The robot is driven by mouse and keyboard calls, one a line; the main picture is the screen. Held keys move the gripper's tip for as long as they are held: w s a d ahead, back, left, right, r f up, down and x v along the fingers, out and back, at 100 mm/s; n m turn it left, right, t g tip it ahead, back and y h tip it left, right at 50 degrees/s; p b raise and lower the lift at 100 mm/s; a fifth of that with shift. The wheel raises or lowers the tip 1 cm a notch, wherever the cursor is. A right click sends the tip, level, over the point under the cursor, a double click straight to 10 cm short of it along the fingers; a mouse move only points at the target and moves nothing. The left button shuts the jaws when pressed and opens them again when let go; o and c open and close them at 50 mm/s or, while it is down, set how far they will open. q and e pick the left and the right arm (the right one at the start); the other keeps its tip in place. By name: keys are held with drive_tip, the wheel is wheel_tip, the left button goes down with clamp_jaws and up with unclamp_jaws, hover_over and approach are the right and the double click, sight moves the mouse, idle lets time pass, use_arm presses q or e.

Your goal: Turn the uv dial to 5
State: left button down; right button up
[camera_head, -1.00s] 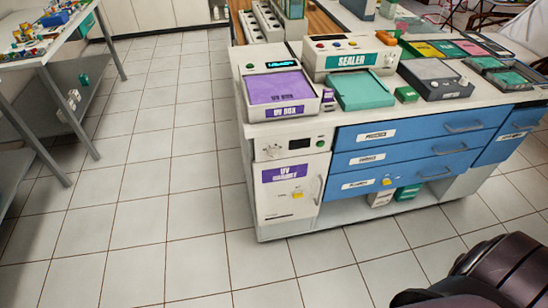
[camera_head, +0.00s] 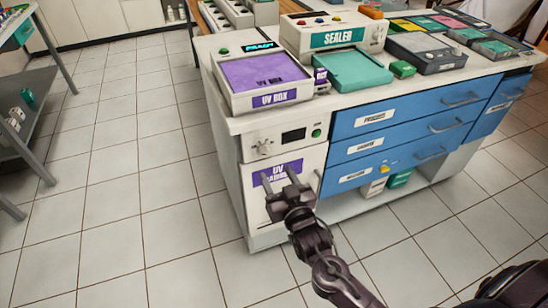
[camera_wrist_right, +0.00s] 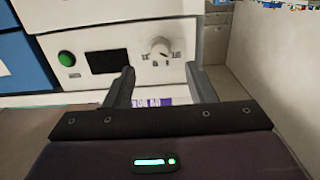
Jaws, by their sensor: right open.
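The UV dial (camera_head: 264,147) is a small white knob on the front panel of the UV cabinet, left of a dark display (camera_head: 294,135) and a green button (camera_head: 316,132). In the right wrist view the dial (camera_wrist_right: 160,47) shows beyond the fingertips, between and above them, with tick marks around it; its setting is too small to read. My right gripper (camera_head: 278,180) is open and empty, in front of the purple-labelled cabinet door, below the dial and apart from it. Its two fingers (camera_wrist_right: 160,72) also show in the right wrist view. My left gripper is not in view.
The purple-topped UV box (camera_head: 263,72) and the sealer (camera_head: 335,38) stand on the counter above. Blue drawers (camera_head: 420,120) with handles are to the right of the cabinet. The tiled floor (camera_head: 120,190) to the left is clear.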

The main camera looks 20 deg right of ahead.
sight(266, 154)
drive_tip(key=w, duration=0.7)
drive_tip(key=shift+w+a+r, duration=0.1)
drive_tip(key=shift+w+r, duration=0.2)
drive_tip(key=c, duration=0.9)
